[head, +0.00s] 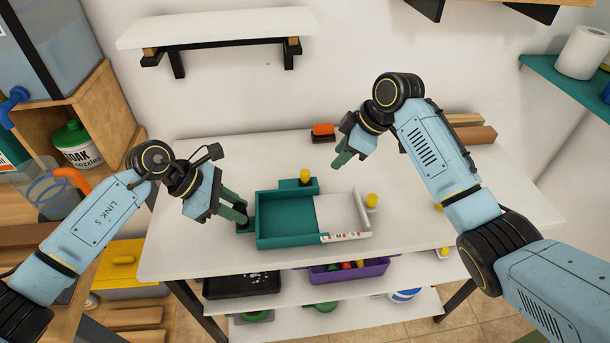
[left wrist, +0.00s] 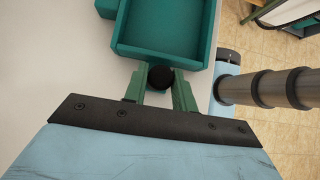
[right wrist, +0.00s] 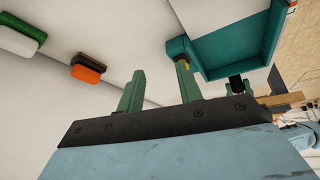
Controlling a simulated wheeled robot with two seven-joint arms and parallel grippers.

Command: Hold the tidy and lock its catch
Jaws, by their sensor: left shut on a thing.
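The tidy (head: 285,228) is a teal open tray on the white table, with a white section (head: 342,211) at its right. A yellow knob (head: 305,175) stands on a teal block at its back edge. Another yellow knob (head: 371,200) is at the white section's right side. I cannot tell which knob belongs to the catch. My left gripper (head: 241,211) is shut on a black knob (left wrist: 161,78) at the tray's left end. My right gripper (head: 345,157) is open and empty above the table, behind the tidy; one fingertip partly covers a yellow spot in the right wrist view.
An orange-and-black block (head: 323,132) lies at the table's back. Brown wooden pieces (head: 475,134) lie at the back right, partly behind my right arm. A purple bin (head: 348,272) sits on the shelf below. The table left of the orange block is clear.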

